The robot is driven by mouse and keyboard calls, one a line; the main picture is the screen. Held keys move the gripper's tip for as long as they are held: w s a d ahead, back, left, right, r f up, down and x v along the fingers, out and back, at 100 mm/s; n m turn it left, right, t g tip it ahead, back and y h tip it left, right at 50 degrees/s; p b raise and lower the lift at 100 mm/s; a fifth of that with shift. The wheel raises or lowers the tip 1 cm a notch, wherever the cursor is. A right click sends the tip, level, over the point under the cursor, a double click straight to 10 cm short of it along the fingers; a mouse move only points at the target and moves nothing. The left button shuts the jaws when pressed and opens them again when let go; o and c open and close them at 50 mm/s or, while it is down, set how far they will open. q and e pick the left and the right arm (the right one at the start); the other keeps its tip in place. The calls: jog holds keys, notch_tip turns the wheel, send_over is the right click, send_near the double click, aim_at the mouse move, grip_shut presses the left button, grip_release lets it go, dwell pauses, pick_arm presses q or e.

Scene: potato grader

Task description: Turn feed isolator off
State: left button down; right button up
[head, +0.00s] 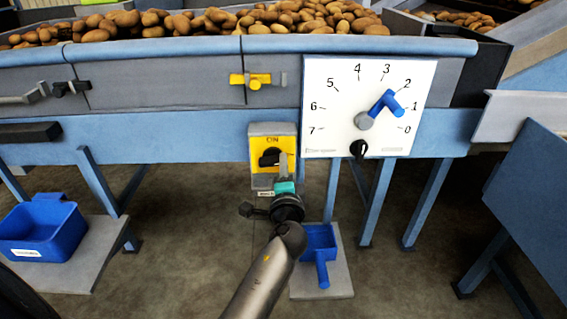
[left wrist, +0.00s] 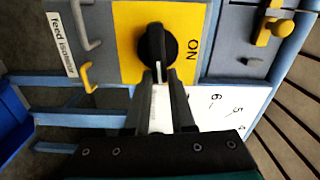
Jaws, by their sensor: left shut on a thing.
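The feed isolator (head: 257,142) is a yellow plate on a grey box below the conveyor edge. In the left wrist view its yellow face (left wrist: 130,20) carries the word ON, beside a "Feed isolator" label (left wrist: 62,45). Its black rotary knob (left wrist: 157,42) has a grip bar lying crosswise to the direction of the ON mark, with a white line toward my fingers. In the left wrist view, the left gripper's fingers (left wrist: 155,95) are shut on the near end of the knob. My right gripper is out of view.
A white dial (head: 345,90) with a blue pointer (head: 388,103) is right of the isolator; a black knob (head: 358,149) is below it. Potatoes (head: 200,22) fill the conveyor.

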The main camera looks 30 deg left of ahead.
pick_arm(q)
jog(key=shift+m, duration=0.7)
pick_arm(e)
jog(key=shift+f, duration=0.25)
pick_arm(q)
jog(key=shift+f, duration=0.1)
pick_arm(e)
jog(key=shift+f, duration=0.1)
pick_arm(q)
jog(key=c, duration=0.8)
grip_release()
jog(key=shift+o, duration=0.2)
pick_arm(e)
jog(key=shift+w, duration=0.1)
pick_arm(q)
jog(key=shift+f, duration=0.1)
jog(key=p+v, duration=0.1)
jog(key=v, duration=1.4)
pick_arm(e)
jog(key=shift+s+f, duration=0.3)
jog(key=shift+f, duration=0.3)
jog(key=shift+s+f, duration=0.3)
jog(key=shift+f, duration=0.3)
